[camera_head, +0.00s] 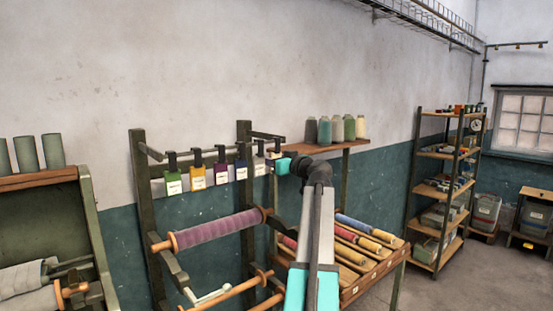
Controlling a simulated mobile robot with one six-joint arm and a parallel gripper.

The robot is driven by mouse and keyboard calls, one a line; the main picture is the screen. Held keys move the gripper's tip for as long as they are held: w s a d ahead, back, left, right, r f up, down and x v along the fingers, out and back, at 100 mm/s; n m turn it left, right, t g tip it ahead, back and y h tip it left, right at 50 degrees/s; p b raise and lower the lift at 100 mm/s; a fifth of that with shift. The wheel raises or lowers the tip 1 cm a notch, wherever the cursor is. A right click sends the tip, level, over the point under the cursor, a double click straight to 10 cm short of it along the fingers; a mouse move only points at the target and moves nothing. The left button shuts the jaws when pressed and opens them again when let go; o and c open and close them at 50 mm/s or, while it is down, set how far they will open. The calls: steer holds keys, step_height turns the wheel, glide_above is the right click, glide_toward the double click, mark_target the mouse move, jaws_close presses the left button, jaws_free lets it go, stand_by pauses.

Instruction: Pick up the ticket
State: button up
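Several small tickets hang in a row from dark clips on the wooden rack's upper bar. From left they are a green ticket (173,184), a yellow ticket (196,179), a purple ticket (221,174), a blue ticket (241,170) and a pale ticket (260,166). Each has a white label area. My arm reaches up from the bottom, and my gripper (284,166) is at the right end of the row. A cyan part shows there beside the last clip. The fingers are too small and partly hidden, so I cannot tell their opening or whether they touch a ticket.
The rack (142,205) holds a purple fabric roll (218,231) below the tickets. Thread cones (337,129) stand on a shelf behind. A sloped tray (372,278) of coloured rolls is right of my arm. Shelving (440,185) stands farther right, with open floor before it.

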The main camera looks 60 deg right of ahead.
stand_by(0.4)
steer(key=c, duration=0.8)
steer(key=shift+r, duration=0.2)
